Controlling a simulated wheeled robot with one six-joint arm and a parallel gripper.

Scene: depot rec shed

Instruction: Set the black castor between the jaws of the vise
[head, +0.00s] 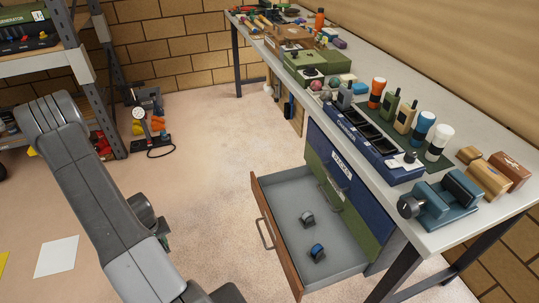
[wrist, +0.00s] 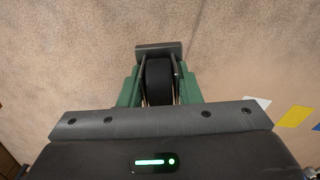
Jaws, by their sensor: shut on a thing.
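In the wrist view my gripper (wrist: 159,92) is shut on the black castor (wrist: 158,78). The castor's dark wheel sits in a metal fork between the green fingers, with a grey plate at its far end. Only floor shows behind it. The teal vise (head: 447,201) stands on the near right part of the bench in the head view. Its jaws are apart with a gap between them, and a dark round knob is at its left end. My gripper and the castor are not clearly visible in the head view, and they are well away from the vise.
An open drawer (head: 286,186) juts out below the bench (head: 466,148), holding a grey castor (head: 307,219) and a blue-wheeled castor (head: 317,252). A shelf rack (head: 84,66) is at left.

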